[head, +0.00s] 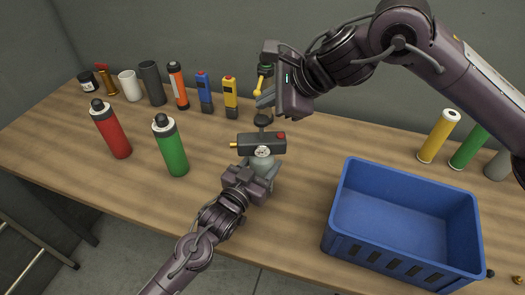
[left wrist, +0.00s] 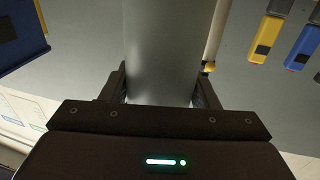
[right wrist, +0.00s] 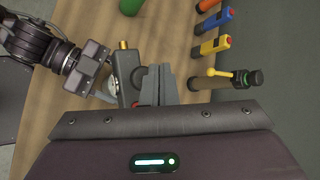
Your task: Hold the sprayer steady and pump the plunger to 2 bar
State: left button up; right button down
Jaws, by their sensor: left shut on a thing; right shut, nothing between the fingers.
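The sprayer (head: 262,144) stands upright on the bench, with a dark head, a small round gauge, a brass nozzle at left and a red button. Its dark plunger knob (head: 263,120) sticks up above the head. My left gripper (head: 262,178) is shut on the grey sprayer body, which fills the gap between its fingers in the left wrist view (left wrist: 162,55). My right gripper (head: 265,100) is shut and empty, just above the knob; I cannot tell if it touches. In the right wrist view its closed fingers (right wrist: 158,85) partly cover the sprayer (right wrist: 125,75). The gauge reading is too small to make out.
A blue crate (head: 345,195) stands at right. A red bottle (head: 111,130) and a green bottle (head: 171,148) stand at left. A yellow device (head: 230,97), a blue device (head: 204,93) and several cylinders line the back. The bench between green bottle and sprayer is clear.

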aim_at(267, 126)
notch_tip(267, 126, down, 6)
jog(key=shift+s+d+f, duration=0.1)
jog(key=shift+f, duration=0.5)
dwell(1.8)
jog(key=shift+s+d+f, duration=0.1)
jog(key=shift+d+f, duration=0.1)
jog(key=shift+f, duration=0.3)
jog(key=shift+d+f, duration=0.1)
jog(key=shift+f, duration=0.05)
jog(key=shift+r, duration=3.1)
jog(key=shift+a+r, duration=0.2)
jog(key=shift+r, duration=0.05)
dwell(0.5)
